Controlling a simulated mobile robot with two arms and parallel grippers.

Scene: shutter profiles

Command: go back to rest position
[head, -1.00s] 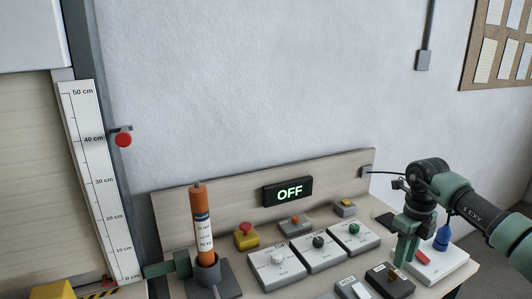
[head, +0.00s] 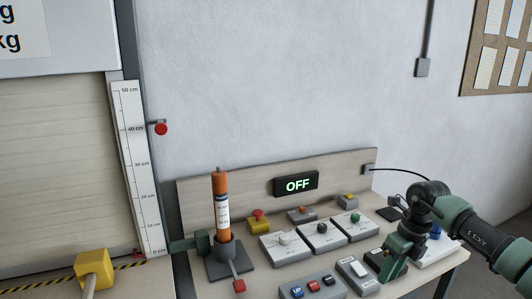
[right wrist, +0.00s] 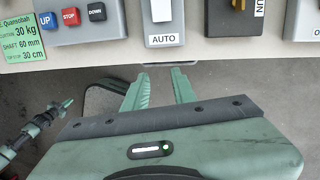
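My right gripper (head: 396,268) hangs at the front right of the control bench (head: 455,262) in the head view. Its fingers point down and partly cover a dark switch box. In the right wrist view the two green fingers (right wrist: 160,90) are apart with nothing between them. Their tips show just short of the bench's front edge, below the AUTO switch (right wrist: 163,35), with grey floor behind them.
The bench holds a button box (head: 312,284), several switch plates and an orange cylinder (head: 220,187) upright in a holder. The display (head: 297,184) reads OFF. A yellow block (head: 95,267) and a shutter with a height scale (head: 130,170) stand at left.

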